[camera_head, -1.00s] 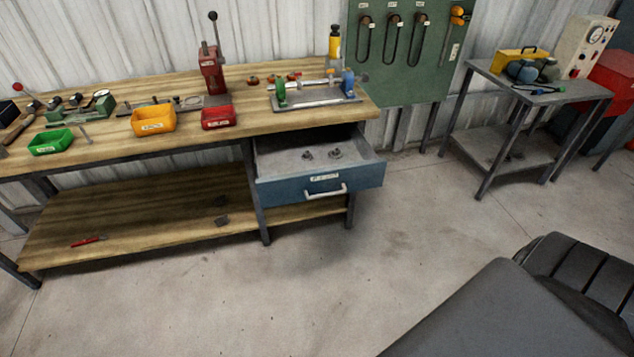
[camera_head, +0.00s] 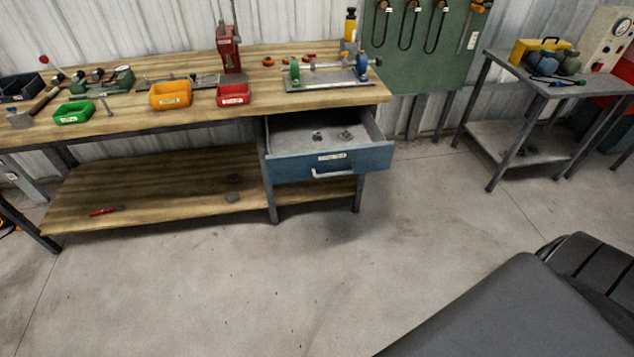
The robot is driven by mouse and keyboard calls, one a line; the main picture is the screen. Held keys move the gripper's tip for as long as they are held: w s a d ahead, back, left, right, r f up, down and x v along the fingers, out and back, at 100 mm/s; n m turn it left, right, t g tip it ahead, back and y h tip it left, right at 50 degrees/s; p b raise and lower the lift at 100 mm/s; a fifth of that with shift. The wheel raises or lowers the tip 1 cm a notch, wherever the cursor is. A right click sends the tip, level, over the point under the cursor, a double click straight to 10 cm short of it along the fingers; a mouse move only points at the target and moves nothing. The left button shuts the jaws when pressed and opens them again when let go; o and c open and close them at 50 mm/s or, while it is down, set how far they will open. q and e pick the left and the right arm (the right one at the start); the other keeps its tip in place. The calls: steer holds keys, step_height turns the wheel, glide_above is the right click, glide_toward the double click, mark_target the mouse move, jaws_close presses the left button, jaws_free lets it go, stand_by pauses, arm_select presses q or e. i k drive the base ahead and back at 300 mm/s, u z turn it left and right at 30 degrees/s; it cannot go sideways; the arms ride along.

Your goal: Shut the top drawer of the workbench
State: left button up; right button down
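The workbench (camera_head: 210,120) has a wooden top and a lower wooden shelf. Its blue top drawer (camera_head: 290,166) hangs under the right end of the top and is pulled open toward me. The drawer has a pale handle (camera_head: 333,173) and a white label on its front. A few small dark metal parts (camera_head: 345,135) lie inside it. Neither of my grippers is in view.
Green, yellow (camera_head: 170,95) and red bins, a red press (camera_head: 229,50) and a fixture (camera_head: 328,74) stand on the bench. A grey side table (camera_head: 555,87) stands at right. A dark padded object (camera_head: 510,310) fills the lower right. The floor (camera_head: 250,280) before the drawer is clear.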

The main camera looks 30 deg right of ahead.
mark_target(293, 157)
steer(key=k, duration=1.15)
steer(key=u, duration=0.4)
steer(key=i, duration=0.6)
steer(key=u, duration=0.6)
steer(key=i, duration=0.95)
steer(key=z, duration=0.85)
steer(key=i, duration=0.7)
steer(key=z, duration=0.7)
